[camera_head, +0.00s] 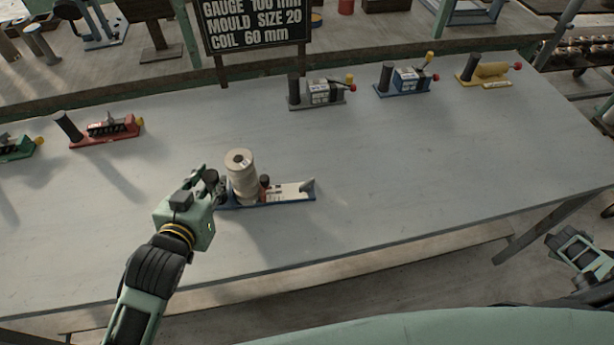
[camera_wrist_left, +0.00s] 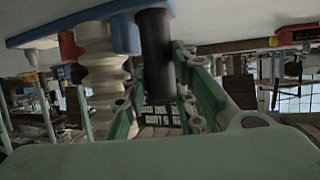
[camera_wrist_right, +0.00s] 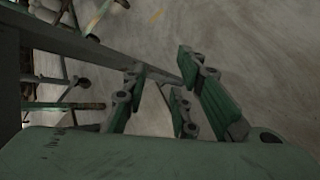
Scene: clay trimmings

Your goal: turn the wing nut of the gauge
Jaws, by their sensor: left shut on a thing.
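The gauge is a low tool with a blue base (camera_head: 270,200) near the middle of the table. A cream ribbed clay piece (camera_head: 241,178) stands at its left part, and it also shows in the left wrist view (camera_wrist_left: 101,65). A small red-brown part (camera_head: 265,181) and a grey upright piece (camera_head: 308,187) sit further right; I cannot tell which is the wing nut. My left gripper (camera_head: 216,184) is shut on the gauge's black post (camera_wrist_left: 154,55), beside the clay. My right gripper (camera_wrist_right: 160,85) is open and empty, off the table at the right.
Several similar gauges stand along the back: a grey one (camera_head: 316,96), a blue one (camera_head: 403,82), a yellow one (camera_head: 485,70) and a red one (camera_head: 105,131). A dark sign (camera_head: 255,25) stands behind. The table (camera_head: 430,170) is clear right of the gauge.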

